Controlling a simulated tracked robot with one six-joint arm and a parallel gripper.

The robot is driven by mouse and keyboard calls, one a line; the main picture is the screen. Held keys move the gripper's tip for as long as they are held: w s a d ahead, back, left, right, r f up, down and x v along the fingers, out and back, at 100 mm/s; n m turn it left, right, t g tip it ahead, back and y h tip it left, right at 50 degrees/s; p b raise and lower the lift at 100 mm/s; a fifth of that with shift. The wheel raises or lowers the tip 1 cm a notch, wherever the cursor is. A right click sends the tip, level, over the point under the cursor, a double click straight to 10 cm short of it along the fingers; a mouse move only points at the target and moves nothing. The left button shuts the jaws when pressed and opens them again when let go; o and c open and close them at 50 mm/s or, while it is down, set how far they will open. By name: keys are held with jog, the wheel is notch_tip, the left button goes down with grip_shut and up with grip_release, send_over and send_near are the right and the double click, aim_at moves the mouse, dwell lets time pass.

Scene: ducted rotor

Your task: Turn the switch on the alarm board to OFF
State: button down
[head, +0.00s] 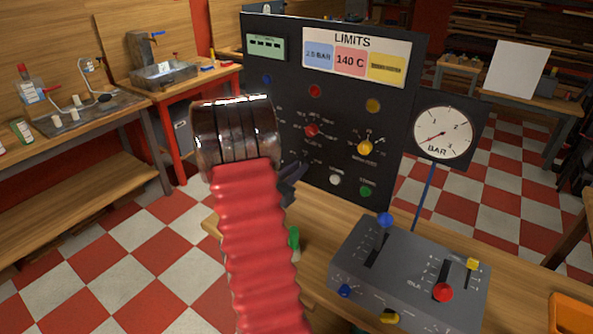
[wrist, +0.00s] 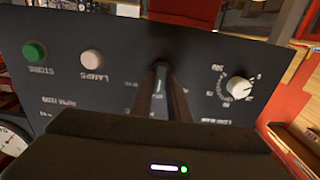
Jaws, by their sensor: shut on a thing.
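The dark upright board (head: 400,95), headed LIMITS, stands behind the table and fills much of the wrist view (wrist: 115,62). My gripper (head: 290,183) is at its lower part, left of a white button (head: 335,180). In the wrist view, turned upside down, my gripper (wrist: 161,78) is shut on a small dark switch (wrist: 160,67) between the LAMPS button (wrist: 91,62) and a white dial knob (wrist: 239,87). The fingers cover most of the switch and its markings, so I cannot tell its position. In the head view my arm hides it.
The board also carries a red knob (head: 311,130), a yellow knob (head: 365,148) and a green button (head: 366,191). A BAR gauge (head: 443,132) stands to the right. A grey lever box (head: 410,270) is on the table in front, with a small green object (head: 294,240) beside my arm.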

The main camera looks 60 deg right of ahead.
jog(key=c, duration=1.7)
grip_release()
jog(key=a, duration=0.4)
jog(key=w+a, duration=0.1)
jog(key=a, duration=0.4)
jog(key=w+a, duration=0.1)
jog(key=a, duration=0.3)
jog(key=shift+w+a+f, duration=0.1)
jog(key=shift+a, duration=0.25)
